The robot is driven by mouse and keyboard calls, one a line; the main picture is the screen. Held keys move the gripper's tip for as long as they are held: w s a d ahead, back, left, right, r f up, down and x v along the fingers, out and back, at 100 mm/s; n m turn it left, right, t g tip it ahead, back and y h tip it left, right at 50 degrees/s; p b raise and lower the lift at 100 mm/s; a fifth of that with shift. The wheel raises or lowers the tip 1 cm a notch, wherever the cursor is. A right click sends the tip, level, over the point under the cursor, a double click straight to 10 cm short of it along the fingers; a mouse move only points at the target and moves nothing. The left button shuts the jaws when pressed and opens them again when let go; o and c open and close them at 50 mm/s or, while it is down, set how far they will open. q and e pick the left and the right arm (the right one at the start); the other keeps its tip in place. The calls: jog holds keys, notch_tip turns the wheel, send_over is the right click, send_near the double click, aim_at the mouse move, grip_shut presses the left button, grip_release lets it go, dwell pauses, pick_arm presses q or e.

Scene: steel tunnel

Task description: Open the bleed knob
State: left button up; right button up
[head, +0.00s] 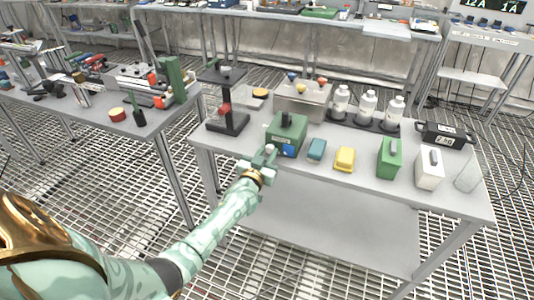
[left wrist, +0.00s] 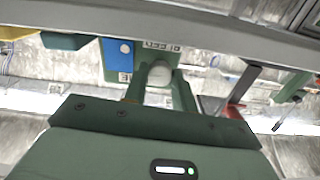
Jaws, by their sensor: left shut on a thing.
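The green box (head: 287,133) stands at the front edge of the table, with a blue round spot (head: 289,150) on its front. In the left wrist view the box (left wrist: 113,62) appears upside down, with a label reading BLEED (left wrist: 161,45). The pale grey round bleed knob (left wrist: 160,74) is on its front beside the blue spot. My left gripper (head: 267,156) reaches the front of the box from the left. In the left wrist view my left gripper (left wrist: 162,88) has its green fingers on either side of the knob, shut on it. My right gripper is not in view.
White bottles (head: 367,106) stand behind. A dark stand (head: 228,120) is left of the box. The grated floor in front is clear.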

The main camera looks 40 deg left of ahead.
pick_arm(q)
jog(key=n, duration=0.3)
jog(key=shift+p, duration=0.4)
jog(key=n, duration=0.7)
jog(key=shift+n+p, duration=0.3)
jog(key=n, duration=0.3)
jog(key=shift+n, duration=0.3)
jog(key=n, duration=0.4)
jog(key=shift+n+b, duration=0.3)
jog(key=shift+b, duration=0.05)
jog(key=n, duration=0.3)
jog(key=shift+f+n+b, duration=0.1)
jog(key=shift+n+b, duration=0.2)
jog(key=n+b, duration=0.1)
jog(key=n, duration=0.3)
jog(key=shift+n+b, duration=0.3)
jog(key=shift+n, duration=1.3)
